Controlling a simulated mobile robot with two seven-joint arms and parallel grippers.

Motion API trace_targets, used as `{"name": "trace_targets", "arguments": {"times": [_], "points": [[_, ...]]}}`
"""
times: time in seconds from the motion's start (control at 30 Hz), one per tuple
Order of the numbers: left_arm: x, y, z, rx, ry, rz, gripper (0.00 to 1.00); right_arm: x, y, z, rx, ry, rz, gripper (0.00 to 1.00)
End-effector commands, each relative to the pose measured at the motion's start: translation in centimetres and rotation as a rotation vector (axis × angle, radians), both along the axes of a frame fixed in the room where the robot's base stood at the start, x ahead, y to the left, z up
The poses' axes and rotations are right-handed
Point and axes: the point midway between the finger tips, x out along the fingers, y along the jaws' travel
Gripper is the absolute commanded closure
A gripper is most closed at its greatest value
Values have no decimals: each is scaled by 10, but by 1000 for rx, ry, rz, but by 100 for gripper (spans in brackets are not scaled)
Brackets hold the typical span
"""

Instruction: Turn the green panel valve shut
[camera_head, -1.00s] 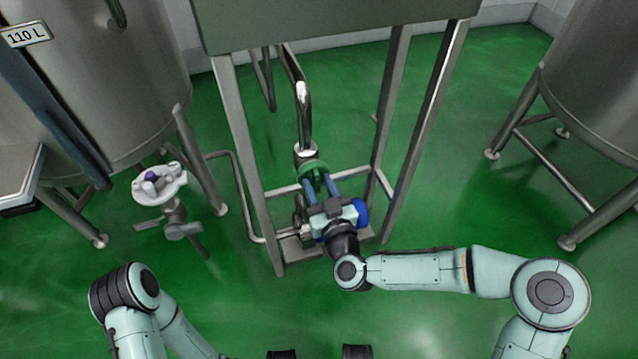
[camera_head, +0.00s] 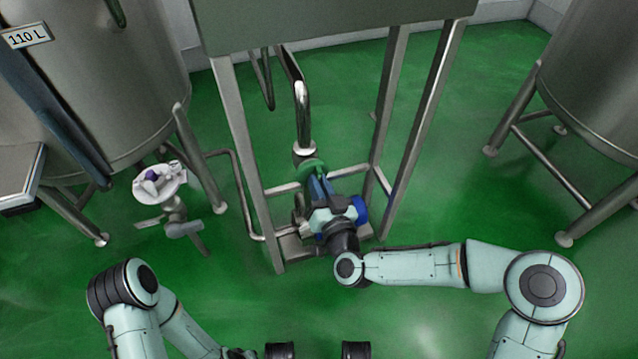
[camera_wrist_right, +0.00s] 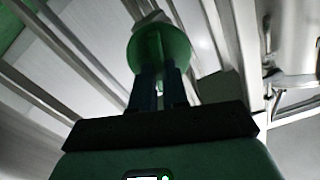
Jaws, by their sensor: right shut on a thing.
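The green panel valve (camera_head: 309,168) is a round green knob at the lower end of the curved steel pipe, between the legs of the panel stand. My right gripper (camera_head: 317,187) reaches up to it and is shut on it. In the right wrist view the valve (camera_wrist_right: 160,45) shows as a green disc with a raised grip bar. The two dark fingers (camera_wrist_right: 159,85) are on either side of that bar. The fingers and gripper body hide part of the valve. My left arm shows at the lower left, but its gripper cannot be made out.
The stand's steel legs (camera_head: 244,150) flank my right gripper closely. A curved steel pipe (camera_head: 303,112) runs above the valve. A tank (camera_head: 115,85) stands left and another (camera_head: 600,90) right. Green floor is open to the right.

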Motion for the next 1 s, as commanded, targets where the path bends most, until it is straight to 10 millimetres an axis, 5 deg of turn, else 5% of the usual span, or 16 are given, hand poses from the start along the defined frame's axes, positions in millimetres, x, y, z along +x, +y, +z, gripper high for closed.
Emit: {"name": "trace_targets", "arguments": {"times": [1.0], "points": [[30,-4,23,5,-99,-7,100,2,-4,-3,908,290,1,100]]}}
